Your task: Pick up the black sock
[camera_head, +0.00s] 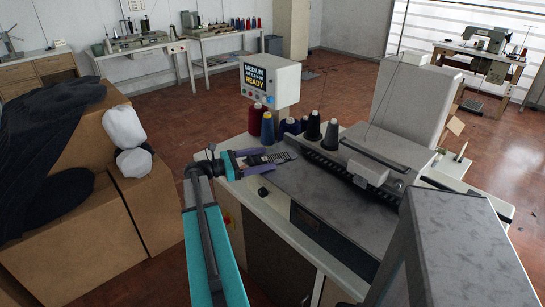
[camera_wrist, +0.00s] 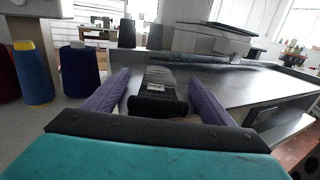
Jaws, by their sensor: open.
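A dark, narrow, ribbed piece with a small white label, which looks like the folded black sock (camera_wrist: 157,97), lies on the grey machine top in the wrist view. It also shows in the head view as a dark and grey strip (camera_head: 281,157). My gripper (camera_head: 268,159) is open at the left end of the machine, its purple fingers pointing at the sock. In the wrist view my gripper (camera_wrist: 158,78) has one finger on each side of the sock, with gaps visible. The sock's near end is close to the gripper's palm; whether they touch I cannot tell.
Thread cones, red (camera_head: 257,119), blue and yellow (camera_head: 267,128) and black (camera_head: 331,134), stand behind the gripper. A control box (camera_head: 271,80) reading READY is beyond them. The buttonhole machine (camera_head: 375,150) is at right. Cardboard boxes (camera_head: 85,240) with black cloth (camera_head: 40,150) stand at left.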

